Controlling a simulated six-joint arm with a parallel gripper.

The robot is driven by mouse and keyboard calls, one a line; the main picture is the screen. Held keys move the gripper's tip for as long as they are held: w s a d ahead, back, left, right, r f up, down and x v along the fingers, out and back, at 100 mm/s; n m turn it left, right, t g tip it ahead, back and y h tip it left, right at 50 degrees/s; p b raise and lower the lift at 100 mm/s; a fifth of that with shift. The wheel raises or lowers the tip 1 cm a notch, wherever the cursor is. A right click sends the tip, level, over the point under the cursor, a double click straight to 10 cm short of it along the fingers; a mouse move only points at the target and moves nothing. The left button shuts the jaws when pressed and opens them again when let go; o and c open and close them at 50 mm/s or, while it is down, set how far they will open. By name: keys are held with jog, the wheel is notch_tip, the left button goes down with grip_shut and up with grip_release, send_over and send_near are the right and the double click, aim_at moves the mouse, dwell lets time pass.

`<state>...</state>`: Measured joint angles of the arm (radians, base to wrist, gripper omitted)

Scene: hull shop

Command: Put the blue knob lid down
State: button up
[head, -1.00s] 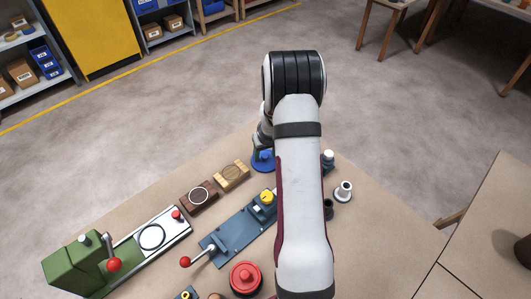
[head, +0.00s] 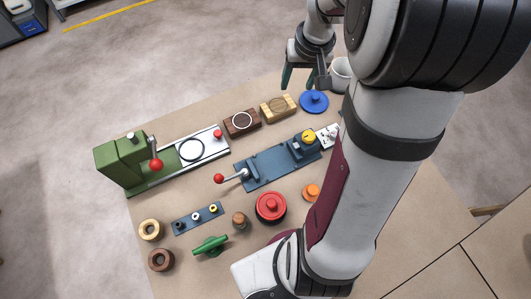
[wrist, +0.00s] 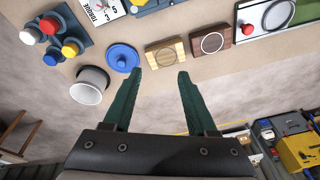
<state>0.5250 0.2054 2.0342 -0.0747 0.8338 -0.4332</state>
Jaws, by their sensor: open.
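The blue knob lid (head: 314,101) lies flat on the table near its far edge, knob up. It also shows in the wrist view (wrist: 122,57), left of the fingers. My gripper (head: 304,87) is open and empty, with its green fingers apart on the far side of the lid. In the wrist view the space between the fingertips (wrist: 160,72) is clear, and the lid is apart from them. A white cup (head: 341,74) stands beside the lid, partly hidden by my arm; the wrist view shows it too (wrist: 90,85).
A light wood block (head: 278,108) and a dark wood block (head: 242,122) lie left of the lid. A blue-grey fixture (head: 275,167) with a red-knobbed lever and a red round lid (head: 270,207) are nearer. The green machine (head: 125,162) stands at left. Floor lies beyond the table.

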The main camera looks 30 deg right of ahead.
jog(key=s+a+r+m+g+y, duration=0.1)
jog(key=s+a+r, duration=0.3)
jog(key=s+a, duration=1.6)
jog(key=shift+s+g+y, duration=0.2)
jog(key=shift+g+y, duration=0.3)
jog(key=shift+g, duration=0.3)
